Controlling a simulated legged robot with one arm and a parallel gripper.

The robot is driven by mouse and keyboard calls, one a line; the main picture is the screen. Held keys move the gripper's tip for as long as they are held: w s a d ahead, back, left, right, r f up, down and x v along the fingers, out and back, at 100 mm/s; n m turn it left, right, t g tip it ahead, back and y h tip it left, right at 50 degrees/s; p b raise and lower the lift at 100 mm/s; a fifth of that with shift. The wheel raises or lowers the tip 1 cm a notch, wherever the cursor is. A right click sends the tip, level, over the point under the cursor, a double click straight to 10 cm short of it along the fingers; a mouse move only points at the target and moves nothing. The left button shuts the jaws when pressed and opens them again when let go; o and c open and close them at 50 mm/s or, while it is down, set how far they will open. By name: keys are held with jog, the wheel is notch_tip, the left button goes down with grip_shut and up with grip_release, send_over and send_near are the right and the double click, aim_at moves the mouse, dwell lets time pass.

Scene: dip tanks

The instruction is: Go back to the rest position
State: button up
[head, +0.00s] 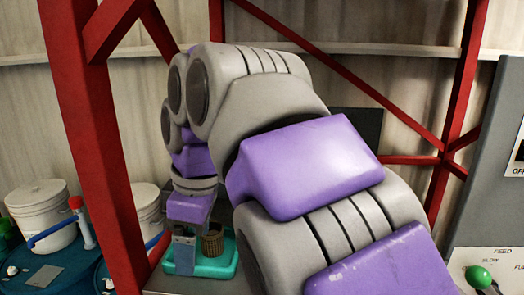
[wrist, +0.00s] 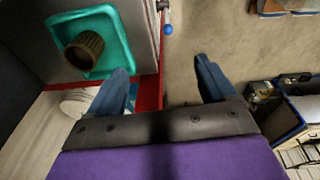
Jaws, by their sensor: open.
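My gripper (wrist: 163,80) is open in the wrist view, with its two blue-grey fingers well apart and nothing between them. Past the fingers the wrist view shows floor and a red frame post. In the head view my gripper (head: 184,250) hangs beside the teal tray, its fingertips partly hard to make out. A brown ribbed basket (head: 213,243) stands in the teal tray (head: 228,270). In the wrist view the basket (wrist: 84,50) and tray (wrist: 116,22) are at the upper left, apart from the fingers.
Red frame posts (head: 95,140) and braces surround the grey bench. White buckets (head: 42,215) and blue drums (head: 55,272) stand at the left. Open floor (wrist: 225,40) shows in the wrist view.

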jog(key=s+d+f+m+g+h, duration=0.1)
jog(key=s+d+f+m, duration=0.2)
jog(key=d+f+m, duration=0.45)
jog(key=s+d+f+m, duration=0.3)
jog(key=s+d+f, duration=0.15)
jog(key=d, duration=0.55)
jog(key=s+d+f+m+g, duration=0.1)
jog(key=s+d+f+m, duration=0.2)
jog(key=s+f, duration=0.4)
jog(key=s+d+f+m, duration=0.4)
jog(key=s+f, duration=0.2)
jog(key=s, duration=0.1)
notch_tip(320, 180, down, 28)
jog(key=b, duration=2.7)
jog(key=shift+w+a+h+b, duration=0.2)
jog(key=shift+a+h+b, duration=0.1)
jog(key=shift+a+h, duration=0.1)
